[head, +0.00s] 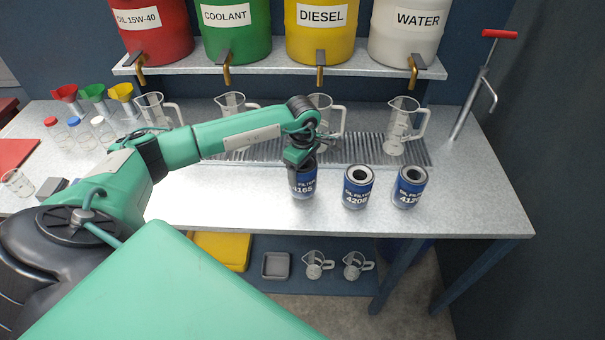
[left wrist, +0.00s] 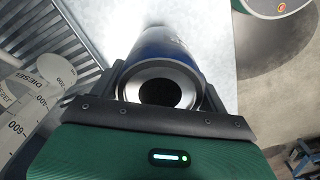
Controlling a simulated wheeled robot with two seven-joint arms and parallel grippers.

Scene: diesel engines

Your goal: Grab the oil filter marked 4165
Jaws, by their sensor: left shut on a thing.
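The oil filter marked 4165 (head: 303,183) is a blue and dark can, upright at the table's front part, leftmost of three filters. My left gripper (head: 301,160) comes down over its top and is shut on it. In the left wrist view the filter (left wrist: 165,62) sits between the two dark fingers (left wrist: 160,85), its silver top and dark hole facing the camera. I cannot tell if its base touches the table. The filter marked 4208 (head: 357,188) and the filter whose label starts 412 (head: 409,187) stand to its right. My right gripper is not in view.
Clear measuring jugs (head: 403,126) stand on a ribbed drain grate (head: 365,150) behind the filters. Labelled drums with taps sit on the shelf (head: 260,70) above. A red-handled pump (head: 478,90) stands at right. The table front (head: 440,220) is free.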

